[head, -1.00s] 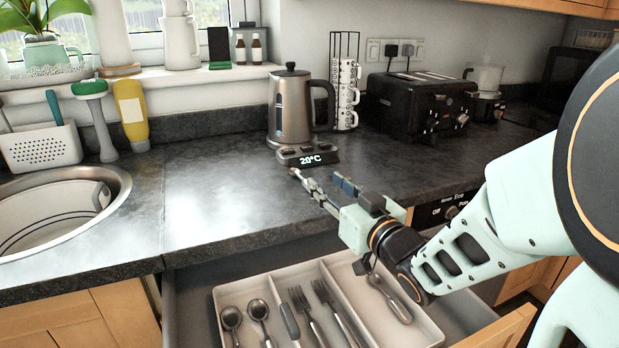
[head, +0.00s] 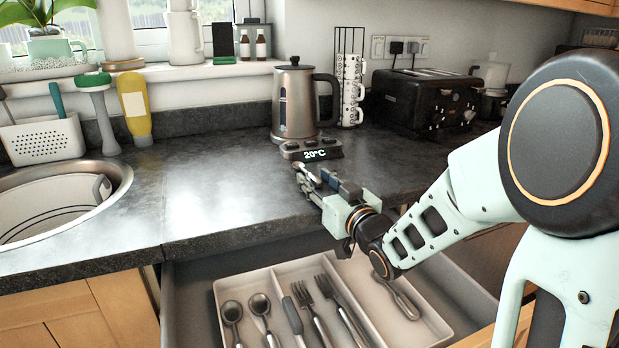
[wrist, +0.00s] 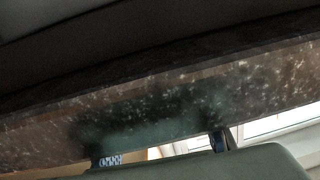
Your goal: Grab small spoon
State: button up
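Two metal spoons lie bowl-up side by side at the left of the cutlery tray (head: 222,287) in the open drawer: a left spoon (head: 232,313) and a right spoon (head: 260,306). Their sizes look close, and I cannot tell which is the small spoon. My gripper (head: 316,173) is above the counter's front edge, in front of the kettle base, beyond and above the tray. Its fingers are apart with nothing visible between them. It is well clear of the spoons. The wrist view shows no spoon.
Two forks (head: 326,288) and a slim handle (head: 292,316) lie right of the spoons. Another utensil (head: 402,302) lies in the right compartment, near my arm. A round sink (head: 122,184) is at left.

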jog(key=shift+c, duration=0.5)
grip_shut()
